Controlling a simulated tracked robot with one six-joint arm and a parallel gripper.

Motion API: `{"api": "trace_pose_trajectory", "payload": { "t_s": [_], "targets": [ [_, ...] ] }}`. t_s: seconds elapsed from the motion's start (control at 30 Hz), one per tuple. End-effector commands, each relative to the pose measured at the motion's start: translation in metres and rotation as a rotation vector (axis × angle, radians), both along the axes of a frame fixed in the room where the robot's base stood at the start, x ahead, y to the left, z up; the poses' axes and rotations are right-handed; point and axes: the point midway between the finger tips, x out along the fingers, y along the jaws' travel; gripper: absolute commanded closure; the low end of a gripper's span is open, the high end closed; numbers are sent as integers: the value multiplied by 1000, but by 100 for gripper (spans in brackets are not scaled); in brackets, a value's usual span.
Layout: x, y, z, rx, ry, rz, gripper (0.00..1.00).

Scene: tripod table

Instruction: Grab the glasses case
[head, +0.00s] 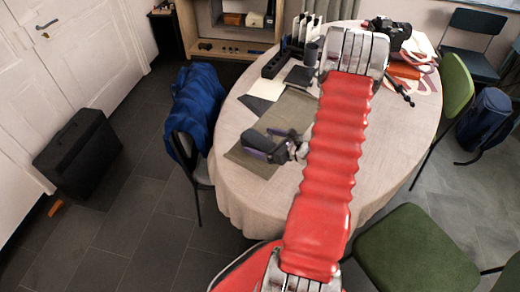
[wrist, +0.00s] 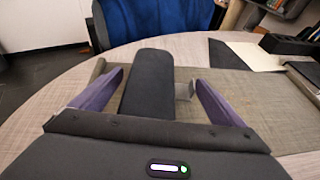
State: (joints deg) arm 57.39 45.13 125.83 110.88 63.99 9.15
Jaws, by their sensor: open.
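A dark, rounded, elongated glasses case (wrist: 152,82) lies on the mat in the wrist view, its long side pointing away from me. My gripper (wrist: 159,80) is open, with one purple finger on each side of the case. The left finger is close to the case; a wider gap shows at the right. I cannot tell whether either finger touches it. The near end of the case is hidden behind the gripper body. In the head view the case (head: 262,140) shows dark beside my gripper (head: 270,143), low over the mat.
A grey-green mat (head: 293,108) lies on the round, cloth-covered table (head: 231,122). A black organiser (head: 274,64), a dark cup (head: 311,54) and a camera (head: 388,33) stand farther back. A blue jacket (head: 198,100) hangs on a chair at the left. A green chair (head: 415,250) stands near right.

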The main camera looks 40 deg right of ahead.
Motion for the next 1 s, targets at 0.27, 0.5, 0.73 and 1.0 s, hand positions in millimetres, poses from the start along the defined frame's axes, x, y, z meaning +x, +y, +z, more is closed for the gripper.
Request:
{"api": "trace_pose_trajectory", "payload": {
  "t_s": [0.27,0.5,0.73,1.0],
  "targets": [
    [0,0,0,0,0,0,13],
    [0,0,0,0,0,0,30],
    [0,0,0,0,0,1,46],
    [0,0,0,-1,-1,0,56]
  ]
}}
